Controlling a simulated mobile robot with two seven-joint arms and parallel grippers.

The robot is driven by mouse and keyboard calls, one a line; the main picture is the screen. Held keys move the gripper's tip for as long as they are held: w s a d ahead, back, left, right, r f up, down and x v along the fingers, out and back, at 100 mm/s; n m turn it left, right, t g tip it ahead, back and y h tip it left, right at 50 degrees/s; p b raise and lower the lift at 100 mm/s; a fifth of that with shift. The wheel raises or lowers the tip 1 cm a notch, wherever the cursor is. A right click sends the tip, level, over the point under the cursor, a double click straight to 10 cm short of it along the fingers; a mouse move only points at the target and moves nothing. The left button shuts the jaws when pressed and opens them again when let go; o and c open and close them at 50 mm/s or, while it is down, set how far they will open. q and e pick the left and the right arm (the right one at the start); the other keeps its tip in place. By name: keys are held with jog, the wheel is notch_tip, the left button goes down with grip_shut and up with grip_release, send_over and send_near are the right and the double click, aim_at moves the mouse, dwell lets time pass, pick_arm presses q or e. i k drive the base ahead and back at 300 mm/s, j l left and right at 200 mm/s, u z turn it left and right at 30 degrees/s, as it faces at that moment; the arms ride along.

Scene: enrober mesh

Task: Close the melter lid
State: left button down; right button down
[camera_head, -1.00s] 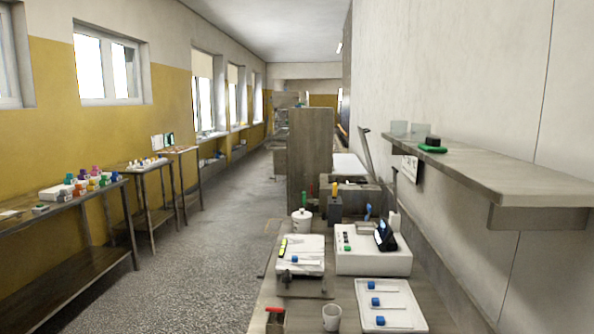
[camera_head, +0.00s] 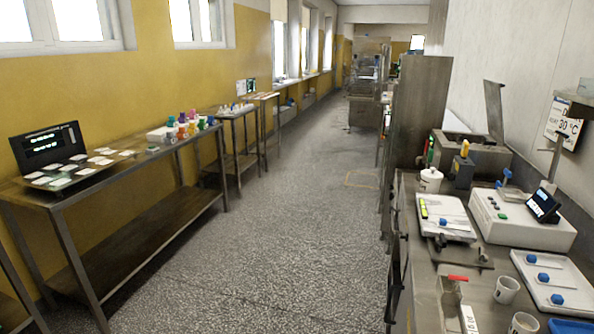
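A grey box-shaped unit (camera_head: 490,160), which looks like the melter, stands at the far end of the right-hand bench. A flat grey panel (camera_head: 494,112) stands up steeply at its back right edge and looks like its lid, raised open. A yellow-topped dark part (camera_head: 463,165) stands in front of the box and hides some of it. Neither of my grippers shows in this view.
The right bench (camera_head: 425,265) carries a white device with a dark screen (camera_head: 522,220), white trays with blue knobs (camera_head: 553,282), cups (camera_head: 507,289) and a lidded white pot (camera_head: 430,180). A tall panel (camera_head: 418,120) rises beside the box. The speckled floor (camera_head: 300,240) is clear.

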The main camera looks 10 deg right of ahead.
aim_at(492, 90)
jog(key=i+j+z, duration=0.25)
jog(key=i+j, duration=0.15)
jog(key=i, duration=0.35)
jog(key=i+j+z, duration=0.25)
jog(key=i+j, duration=0.35)
jog(key=i+z, duration=0.2)
jog(key=i, duration=0.3)
jog(key=i+z, duration=0.25)
jog(key=i, duration=0.3)
jog(key=i+j+z, duration=0.2)
jog(key=i, duration=0.3)
jog(key=i+j+z, duration=0.1)
jog(key=i+z, duration=0.3)
jog(key=i+j+z, duration=0.15)
jog(key=z, duration=0.25)
jog(key=i+j+z, duration=0.3)
jog(key=z, duration=0.15)
jog(key=i+j+z, duration=0.25)
jog(key=z, duration=0.15)
jog(key=j, duration=0.1)
